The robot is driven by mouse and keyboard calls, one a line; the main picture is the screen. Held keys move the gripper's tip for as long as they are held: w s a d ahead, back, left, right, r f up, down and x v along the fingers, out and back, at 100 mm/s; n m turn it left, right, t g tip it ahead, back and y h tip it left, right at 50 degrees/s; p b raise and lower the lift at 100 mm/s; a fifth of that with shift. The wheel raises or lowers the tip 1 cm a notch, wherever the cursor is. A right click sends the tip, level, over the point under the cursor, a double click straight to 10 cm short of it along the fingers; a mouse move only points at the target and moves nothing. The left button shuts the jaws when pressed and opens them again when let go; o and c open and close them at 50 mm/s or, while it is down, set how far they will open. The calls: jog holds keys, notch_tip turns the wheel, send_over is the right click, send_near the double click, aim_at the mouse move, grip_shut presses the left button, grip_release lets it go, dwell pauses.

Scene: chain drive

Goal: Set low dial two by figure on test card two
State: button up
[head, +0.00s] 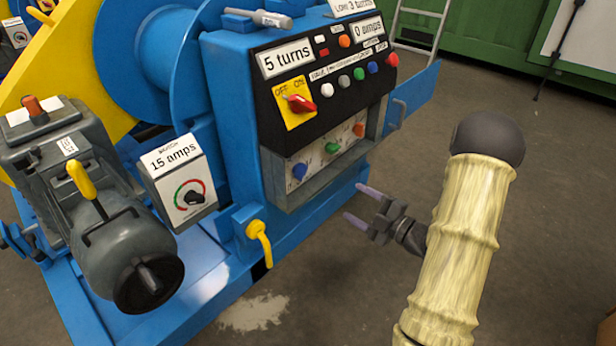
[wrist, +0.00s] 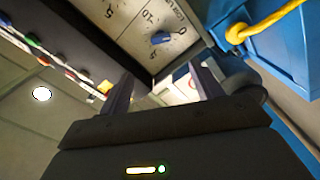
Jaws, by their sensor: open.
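Three low dials sit in a recessed panel on the blue machine: blue (head: 299,171), green (head: 332,148) and orange (head: 359,130). The green one is in the middle; I cannot read which label is number two. My gripper (head: 358,204) is open and empty, in front of and below the recess, apart from the dials. In the wrist view the blue dial (wrist: 160,38) shows beyond the open fingers (wrist: 165,90), with figures around it. I cannot pick out test card two; a card at the top edge (head: 350,8) is cut off and its print is unclear.
Above are a red switch (head: 300,103), several buttons and a "5 turns" display (head: 287,59). An open blue door (head: 412,95) stands right of the recess. A yellow lever (head: 259,240) projects at lower left. A "15 amps" box (head: 178,182) stands further left.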

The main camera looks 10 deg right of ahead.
aim_at(301, 172)
jog(key=b+x, duration=0.7)
jog(key=x, duration=0.9)
jog(key=shift+w+a+f, duration=0.2)
jog(key=shift+w, duration=0.05)
jog(key=shift+w+a+r, duration=0.1)
jog(key=shift+w+a, duration=0.1)
jog(key=shift+w, duration=0.1)
jog(key=c, duration=1)
